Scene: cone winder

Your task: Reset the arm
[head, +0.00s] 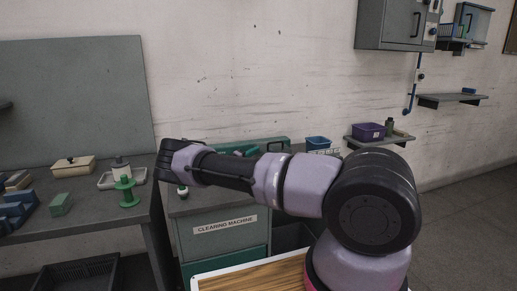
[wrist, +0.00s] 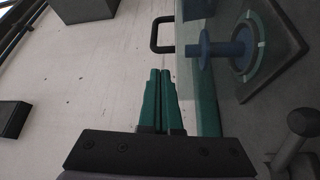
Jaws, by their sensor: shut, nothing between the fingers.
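My arm (head: 297,183) stretches across the head view from the lower right toward the left, in front of the cleaning machine (head: 222,228). Its far end is over the gap between the bench and the machine. My gripper (wrist: 160,72) shows in the wrist view with its two green fingers side by side and touching, nothing between them. The fingertips point at the pale wall. In the head view the fingers cannot be made out.
A grey bench (head: 85,210) at left holds a green spool stand (head: 125,192), a beige box (head: 73,166) and a green block (head: 60,204). A shelf with a purple bin (head: 369,131) is right of centre. The wrist view shows a blue spindle (wrist: 222,49) right of the fingers.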

